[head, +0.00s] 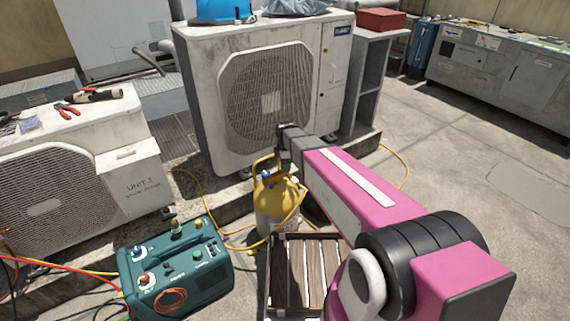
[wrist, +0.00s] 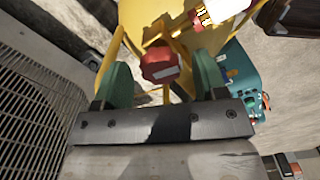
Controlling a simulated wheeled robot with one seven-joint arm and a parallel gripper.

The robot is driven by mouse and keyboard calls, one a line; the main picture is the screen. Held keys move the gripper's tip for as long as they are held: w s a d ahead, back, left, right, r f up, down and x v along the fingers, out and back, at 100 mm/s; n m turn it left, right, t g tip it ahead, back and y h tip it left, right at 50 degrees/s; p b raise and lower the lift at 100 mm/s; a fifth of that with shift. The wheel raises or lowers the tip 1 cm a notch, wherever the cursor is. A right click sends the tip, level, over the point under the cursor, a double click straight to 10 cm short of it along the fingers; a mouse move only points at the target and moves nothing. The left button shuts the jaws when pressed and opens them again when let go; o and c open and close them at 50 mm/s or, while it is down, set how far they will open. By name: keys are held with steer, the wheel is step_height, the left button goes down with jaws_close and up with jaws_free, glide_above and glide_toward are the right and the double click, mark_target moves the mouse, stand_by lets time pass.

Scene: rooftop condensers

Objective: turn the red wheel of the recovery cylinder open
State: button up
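The recovery cylinder (head: 273,215) stands upright in front of the middle condenser, with a grey-white body and a yellow top and guard. Its yellow guard (wrist: 131,50) also shows in the wrist view. The red wheel (wrist: 160,64) is in the wrist view, inside the guard, beyond and between my two green fingers. My gripper (wrist: 163,72) is open, with a visible gap on each side of the wheel; neither finger appears to touch it. In the head view my gripper (head: 284,158) is above the cylinder's top, and the red wheel cannot be made out there.
A teal recovery machine (head: 178,268) with hoses stands left of the cylinder. A slatted wooden crate (head: 303,275) is in front. The large condenser (head: 212,110) rises close behind. A yellow hose (head: 240,231) lies around the cylinder's foot. Open floor lies to the right.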

step_height(320, 180, up, 11)
stand_by(0.8)
steer(key=shift+f, duration=0.1)
steer(key=s+d+f+m, duration=0.3)
steer(key=s+d+m, duration=1.6)
steer(key=m, duration=0.1)
steer(key=shift+d, duration=0.15)
